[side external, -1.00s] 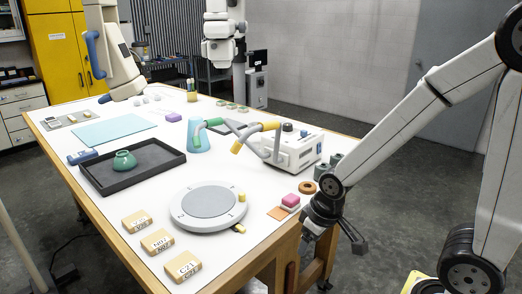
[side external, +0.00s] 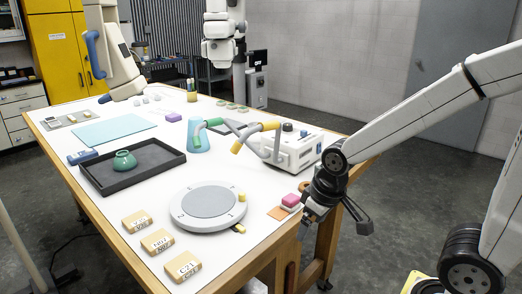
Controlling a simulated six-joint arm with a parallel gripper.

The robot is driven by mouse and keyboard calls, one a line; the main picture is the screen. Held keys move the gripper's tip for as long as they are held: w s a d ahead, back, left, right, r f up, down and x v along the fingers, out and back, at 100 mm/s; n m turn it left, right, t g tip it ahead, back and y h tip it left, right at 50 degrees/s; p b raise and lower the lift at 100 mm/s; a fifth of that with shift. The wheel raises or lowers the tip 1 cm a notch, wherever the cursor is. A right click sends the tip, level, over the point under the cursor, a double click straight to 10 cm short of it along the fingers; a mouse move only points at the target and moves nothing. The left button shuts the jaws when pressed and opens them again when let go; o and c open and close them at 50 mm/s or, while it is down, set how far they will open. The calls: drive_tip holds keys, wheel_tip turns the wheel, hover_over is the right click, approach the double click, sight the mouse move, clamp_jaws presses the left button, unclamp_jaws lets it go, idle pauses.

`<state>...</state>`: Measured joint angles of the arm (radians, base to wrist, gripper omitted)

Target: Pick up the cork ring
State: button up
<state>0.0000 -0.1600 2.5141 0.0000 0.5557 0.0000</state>
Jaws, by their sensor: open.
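The cork ring (side external: 303,185) is a small brown ring on the white table top near its right edge, just behind a pink block. My wrist hides most of it, and only a sliver of its left side shows. My gripper (side external: 312,213) is open at the table's right edge, in front of the ring in the picture. It points downward, and its fingers are dark and partly overlap the table edge. I cannot tell how high it is or whether it touches anything.
A white device (side external: 292,150) with hoses stands behind. A round grey turntable (side external: 208,204), labelled wooden blocks (side external: 158,242) and a black tray (side external: 105,188) with a green pot (side external: 124,161) are further left.

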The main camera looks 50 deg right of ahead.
drive_tip(key=w+d+t+h, duration=0.1)
drive_tip(key=w+d+t, duration=0.4)
drive_tip(key=d, duration=0.6)
drive_tip(key=w+d+t+h, duration=0.25)
drive_tip(key=w+d, duration=0.35)
drive_tip(key=d, duration=0.4)
drive_tip(key=s+d+t+y, duration=0.2)
drive_tip(key=d+t+y, duration=0.15)
drive_tip(key=d, duration=0.25)
approach(304, 186)
drive_tip(key=shift+s+d+r, duration=0.1)
drive_tip(key=shift+s+d, duration=0.15)
drive_tip(key=shift+s, duration=0.25)
drive_tip(key=shift+x, duration=1.3)
drive_tip(key=shift+w, duration=0.1)
drive_tip(key=shift+a+x, duration=0.15)
drive_tip(key=shift+x, duration=1.1)
drive_tip(key=shift+a+x, duration=0.1)
drive_tip(key=shift+x, duration=1.15)
drive_tip(key=shift+r, duration=0.15)
